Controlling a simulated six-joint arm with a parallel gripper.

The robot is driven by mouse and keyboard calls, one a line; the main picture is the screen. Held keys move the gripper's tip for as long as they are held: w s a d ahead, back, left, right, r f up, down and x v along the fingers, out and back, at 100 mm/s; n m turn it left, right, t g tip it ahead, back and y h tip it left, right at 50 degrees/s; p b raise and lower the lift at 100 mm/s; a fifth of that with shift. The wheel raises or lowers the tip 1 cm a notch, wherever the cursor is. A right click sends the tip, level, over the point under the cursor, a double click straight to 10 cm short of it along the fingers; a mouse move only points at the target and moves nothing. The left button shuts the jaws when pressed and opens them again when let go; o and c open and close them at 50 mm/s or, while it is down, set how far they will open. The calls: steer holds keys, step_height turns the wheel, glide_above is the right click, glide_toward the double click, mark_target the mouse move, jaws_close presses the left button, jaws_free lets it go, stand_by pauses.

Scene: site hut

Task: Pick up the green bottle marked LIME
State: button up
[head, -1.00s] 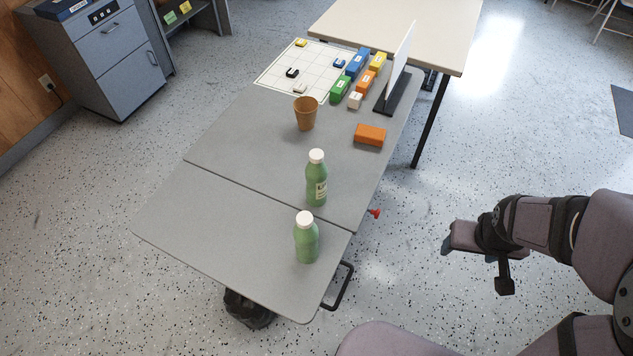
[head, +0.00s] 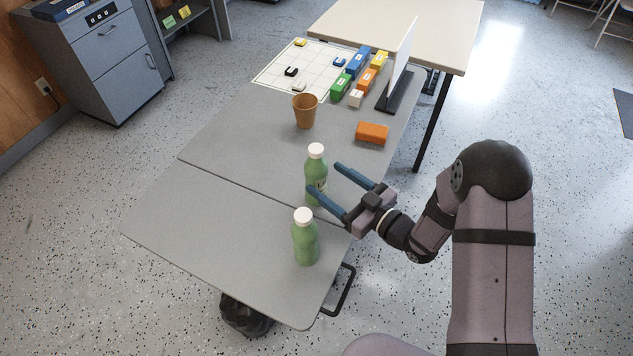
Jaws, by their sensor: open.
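Two green bottles with white caps stand upright on the grey table. The farther bottle (head: 315,169) has a pale label, partly covered now; earlier its first letters show, seemingly "LI". The nearer bottle (head: 305,246) shows no readable label from this side. My gripper (head: 323,178) is open, with its blue fingers pointing left at the farther bottle. The near finger crosses in front of that bottle's lower body, and the other finger is to its right and farther back. I cannot tell whether either finger touches it.
A brown cup (head: 306,111) and an orange block (head: 372,133) stand beyond the bottles. Farther back are a white grid sheet (head: 300,68), several coloured blocks and an upright white panel (head: 402,57). The table's left part (head: 205,225) is clear.

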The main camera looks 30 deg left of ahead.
steer(key=shift+s+a+f+m+y, duration=0.1)
steer(key=shift+a+f+m+y, duration=0.1)
steer(key=shift+a, duration=0.25)
steer(key=shift+s+a+f+m+y, duration=0.1)
steer(key=shift+a+f+y, duration=0.1)
steer(key=shift+a, duration=0.2)
steer(key=shift+r+t, duration=0.15)
steer(key=shift+t, duration=0.15)
steer(key=p+x, duration=0.2)
steer(key=x, duration=0.5)
steer(key=shift+w, duration=0.35)
steer(key=c, duration=1.1)
